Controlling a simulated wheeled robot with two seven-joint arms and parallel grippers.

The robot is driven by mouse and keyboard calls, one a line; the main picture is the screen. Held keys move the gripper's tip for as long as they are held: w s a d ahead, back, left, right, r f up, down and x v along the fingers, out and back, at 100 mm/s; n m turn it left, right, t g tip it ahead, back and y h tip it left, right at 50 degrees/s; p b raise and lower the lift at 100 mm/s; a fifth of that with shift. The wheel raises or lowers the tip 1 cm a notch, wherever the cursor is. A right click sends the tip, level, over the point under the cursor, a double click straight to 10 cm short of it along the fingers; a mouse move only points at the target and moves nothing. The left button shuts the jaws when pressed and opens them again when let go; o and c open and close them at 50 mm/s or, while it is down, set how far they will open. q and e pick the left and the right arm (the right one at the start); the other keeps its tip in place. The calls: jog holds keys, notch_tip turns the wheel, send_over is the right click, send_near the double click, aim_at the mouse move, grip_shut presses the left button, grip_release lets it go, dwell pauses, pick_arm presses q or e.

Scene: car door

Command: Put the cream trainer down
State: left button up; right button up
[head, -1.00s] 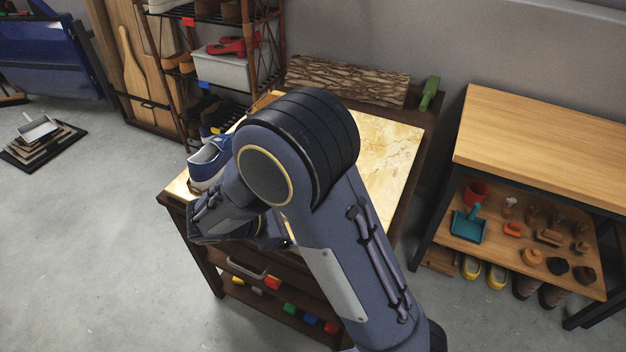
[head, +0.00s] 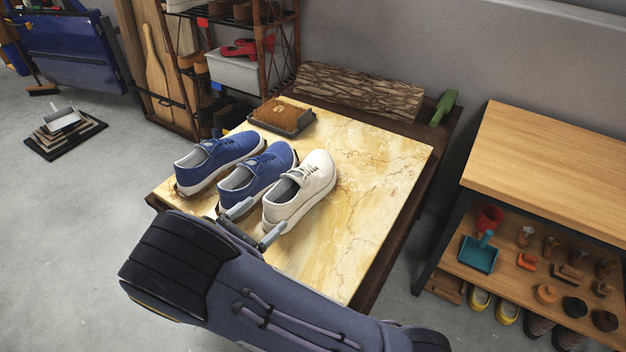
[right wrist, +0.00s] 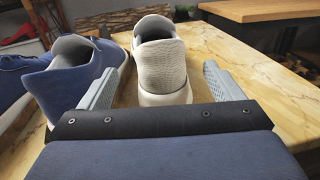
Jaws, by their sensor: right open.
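The cream trainer (head: 301,190) stands upright on the marble-patterned table top (head: 375,185), to the right of two blue trainers (head: 263,174) (head: 216,160). In the right wrist view the cream trainer (right wrist: 162,62) has its heel towards me. My right gripper (head: 252,222) is open at its heel end. One finger lies between the cream trainer and the nearer blue trainer (right wrist: 78,75); the other is to the right with a gap. In the right wrist view the fingers (right wrist: 166,85) stand apart on either side of the heel. My left gripper is out of view.
A brush-topped tray (head: 284,118) sits at the table's back left. A bark-covered log (head: 360,91) and a green object (head: 444,107) lie behind the marble top. The marble right of the cream trainer is clear. A wooden workbench (head: 548,165) stands at the right.

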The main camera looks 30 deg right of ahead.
aim_at(280, 199)
jog(key=x, duration=0.7)
jog(key=shift+w+f, duration=0.1)
jog(key=shift+w, duration=0.05)
jog(key=c, duration=1.2)
jog(key=shift+c, duration=1)
